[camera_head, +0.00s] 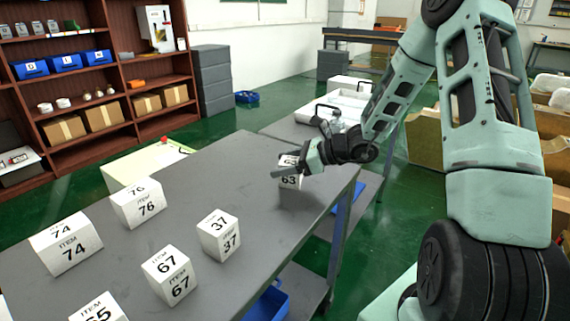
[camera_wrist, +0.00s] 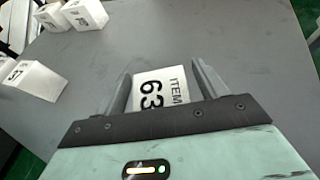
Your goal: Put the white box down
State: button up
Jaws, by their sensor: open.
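A white box marked 63 (camera_head: 289,182) sits near the far right end of the grey table (camera_head: 190,190) in the head view. In the wrist view the white box (camera_wrist: 158,90) shows its "ITEM 63" face between my two fingers. My gripper (camera_head: 283,172) is at the box from the right and partly hides it in the head view. My gripper (camera_wrist: 160,78) is open, with a finger on each side of the box; the right finger stands a little apart from it. The box's underside is hidden.
White boxes marked 37 (camera_head: 218,236), 67 (camera_head: 169,275), 76 (camera_head: 138,204) and 74 (camera_head: 66,243) stand on the table's left and front part. Bare tabletop lies between them and my gripper. A wooden shelf (camera_head: 75,100) stands behind.

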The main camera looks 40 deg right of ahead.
jog(key=v, duration=1.2)
jog(key=s+a+n+g, duration=0.3)
jog(key=a+n+g, duration=0.3)
jog(key=a, duration=0.5)
jog(key=s+a+n+g, duration=0.4)
jog(key=a+n, duration=0.4)
jog(key=a, duration=0.3)
jog(key=s+a+r+n+h, duration=0.2)
jog(key=s+a+n+h, duration=0.6)
jog(key=n, duration=1.3)
jog(key=s+a, duration=0.3)
jog(key=s, duration=0.4)
jog(key=shift+s+h+p, duration=0.3)
jog(key=shift+p, duration=0.1)
notch_tip(320, 180, up, 10)
jog(key=p, duration=0.9)
jog(key=shift+f+p, duration=0.25)
jog(key=shift+p, duration=0.05)
